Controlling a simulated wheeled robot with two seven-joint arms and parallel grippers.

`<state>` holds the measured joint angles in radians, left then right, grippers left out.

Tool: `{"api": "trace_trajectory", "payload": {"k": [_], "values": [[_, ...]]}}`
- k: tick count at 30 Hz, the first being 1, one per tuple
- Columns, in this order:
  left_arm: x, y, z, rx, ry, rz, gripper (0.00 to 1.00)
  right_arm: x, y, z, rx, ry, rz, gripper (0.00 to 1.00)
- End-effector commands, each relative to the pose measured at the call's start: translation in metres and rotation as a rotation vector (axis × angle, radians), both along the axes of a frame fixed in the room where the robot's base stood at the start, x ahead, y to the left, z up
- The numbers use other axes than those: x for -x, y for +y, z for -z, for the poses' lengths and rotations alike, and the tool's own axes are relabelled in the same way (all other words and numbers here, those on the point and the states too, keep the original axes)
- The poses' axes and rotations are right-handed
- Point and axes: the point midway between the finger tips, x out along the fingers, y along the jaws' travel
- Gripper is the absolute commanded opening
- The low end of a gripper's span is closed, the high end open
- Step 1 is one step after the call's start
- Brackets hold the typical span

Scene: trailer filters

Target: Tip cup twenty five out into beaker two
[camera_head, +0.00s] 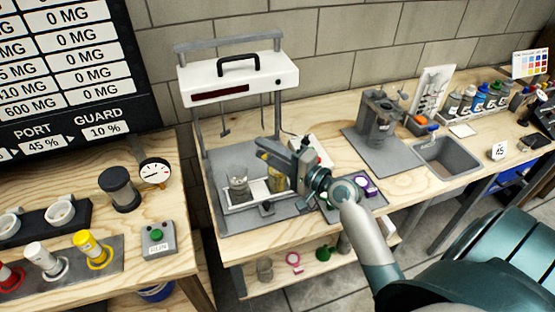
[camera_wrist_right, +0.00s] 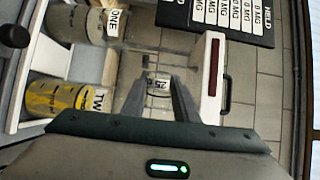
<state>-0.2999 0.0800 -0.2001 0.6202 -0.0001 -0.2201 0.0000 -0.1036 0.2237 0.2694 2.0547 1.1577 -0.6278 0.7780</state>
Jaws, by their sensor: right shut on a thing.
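My right gripper (camera_head: 265,150) reaches in from the right over the grey tray on the middle bench. In the wrist view its fingers (camera_wrist_right: 160,82) are shut on a small clear cup (camera_wrist_right: 158,88) with a white label that reads 25. Beaker two (camera_wrist_right: 60,97), labelled TWO, holds yellow stuff; in the head view it (camera_head: 278,181) stands just below the gripper. Beaker one (camera_wrist_right: 88,22), labelled ONE, looks clear and stands left of beaker two in the head view (camera_head: 239,188). I cannot tell how far the cup is tilted. My left gripper is not in view.
A white-and-grey frame with a black handle (camera_head: 238,75) rises behind the beakers. A grey machine (camera_head: 379,118) and a sink (camera_head: 447,155) are to the right. The left bench holds a gauge (camera_head: 155,171), a green-button box (camera_head: 157,239) and coloured cylinders.

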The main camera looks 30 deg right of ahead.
Motion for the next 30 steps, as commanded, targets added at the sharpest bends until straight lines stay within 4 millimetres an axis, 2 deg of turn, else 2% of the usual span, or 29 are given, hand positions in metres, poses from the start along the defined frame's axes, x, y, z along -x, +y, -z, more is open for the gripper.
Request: {"api": "trace_trajectory", "payload": {"k": [30], "values": [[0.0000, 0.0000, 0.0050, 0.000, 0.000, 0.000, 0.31, -0.0002, -0.0011, 0.0065, -0.091, 0.013, -0.001, 0.05]]}}
